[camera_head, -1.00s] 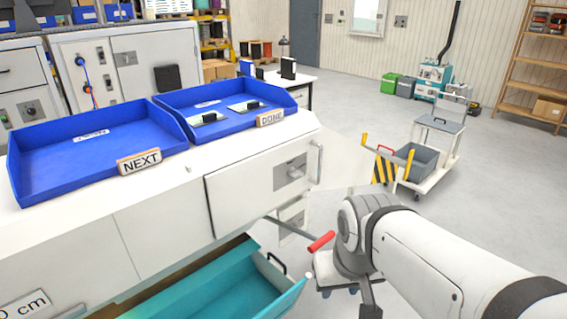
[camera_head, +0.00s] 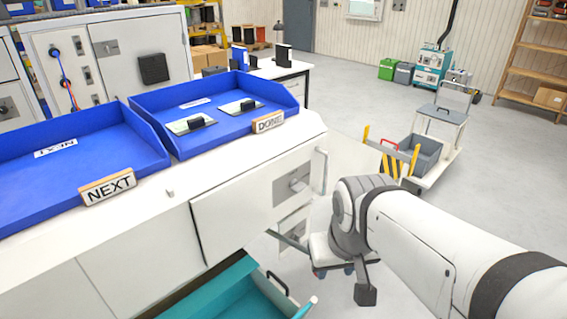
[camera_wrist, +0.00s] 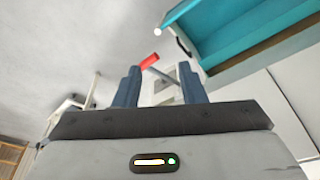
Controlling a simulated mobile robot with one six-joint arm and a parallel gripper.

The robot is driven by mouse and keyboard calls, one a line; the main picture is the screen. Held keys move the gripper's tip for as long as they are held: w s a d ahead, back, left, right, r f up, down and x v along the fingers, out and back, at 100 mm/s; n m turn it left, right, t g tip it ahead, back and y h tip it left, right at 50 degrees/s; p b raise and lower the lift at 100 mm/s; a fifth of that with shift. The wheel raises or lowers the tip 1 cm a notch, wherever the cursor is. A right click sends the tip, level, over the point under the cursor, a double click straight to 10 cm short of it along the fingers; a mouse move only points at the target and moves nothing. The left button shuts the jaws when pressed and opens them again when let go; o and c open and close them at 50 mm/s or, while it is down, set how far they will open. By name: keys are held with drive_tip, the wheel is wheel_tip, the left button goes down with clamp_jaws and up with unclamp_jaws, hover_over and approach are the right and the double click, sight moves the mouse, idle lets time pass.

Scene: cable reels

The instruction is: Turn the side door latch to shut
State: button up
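A grey lever bar (camera_head: 288,242) sticks out from the side of the white bench in the head view, low beside the open teal drawer. Its outer end is hidden behind my arm there. In the wrist view a red grip (camera_wrist: 149,61) on a grey bar shows between and beyond my fingertips. My gripper (camera_wrist: 159,69) is open with nothing held, and I see no clear contact with the red grip. The white door panel (camera_head: 235,205) carries a grey latch plate (camera_head: 293,184). I cannot tell for sure which part is the side door latch.
The open teal drawer (camera_head: 235,297) juts out near the lever; it also fills the upper right of the wrist view (camera_wrist: 235,32). Blue trays labelled NEXT (camera_head: 75,165) and DONE (camera_head: 215,98) stand on top. A trolley (camera_head: 437,165) is at right. Open floor lies beyond.

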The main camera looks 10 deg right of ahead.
sight(303, 189)
drive_tip(key=shift+o, duration=0.7)
drive_tip(key=shift+w+f, duration=0.1)
drive_tip(key=shift+f, duration=0.05)
drive_tip(key=o, duration=0.3)
drive_tip(key=a+f+m+y, duration=0.1)
drive_tip(key=m, duration=0.1)
drive_tip(key=w+a+f+m+g+y+b, duration=0.1)
drive_tip(key=a+f+m+y, duration=0.1)
drive_tip(key=a+f+m+g+y+b, duration=0.1)
drive_tip(key=a+m+y, duration=0.1)
drive_tip(key=shift+w+a+f, duration=0.1)
drive_tip(key=shift+w+f, duration=0.1)
drive_tip(key=shift+f, duration=0.05)
drive_tip(key=shift+o, duration=0.2)
drive_tip(key=w+a+m+t+y+b, duration=0.2)
drive_tip(key=w+a+m+y, duration=0.1)
drive_tip(key=w+m+y, duration=0.4)
drive_tip(key=w+d+m+t+h+b, duration=0.1)
drive_tip(key=w+d+m+t+b, duration=0.1)
drive_tip(key=w+d+m+t, duration=1.25)
drive_tip(key=w+a+g, duration=0.1)
drive_tip(key=w+a, duration=0.1)
drive_tip(key=w+a+m+g, duration=0.1)
drive_tip(key=w+a, duration=0.1)
drive_tip(key=w+a+g, duration=0.1)
drive_tip(key=w+a, duration=0.1)
drive_tip(key=shift+f+p, duration=0.3)
drive_tip(key=shift+p, duration=0.1)
drive_tip(key=shift+c, duration=0.2)
